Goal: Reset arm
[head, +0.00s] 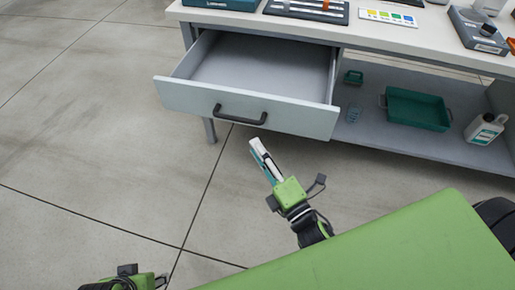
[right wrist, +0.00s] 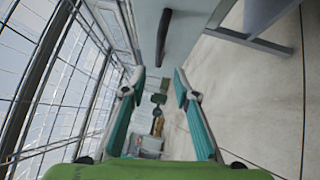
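My right gripper (head: 256,146) hangs in front of the open drawer, over the floor and below the drawer handle, apart from it in the head view. In the right wrist view its two fingers (right wrist: 160,80) stand wide apart with nothing between them. My left arm's green wrist part (head: 140,281) shows at the bottom left edge of the head view. The left fingers are out of sight.
The drawer (head: 180,97) is pulled out and looks empty, with a dark handle (head: 240,115). The bench top (head: 390,37) holds a tool tray and a colour card. A green tray (head: 416,108) and a white bottle (head: 485,129) sit on the lower shelf. The left floor is clear.

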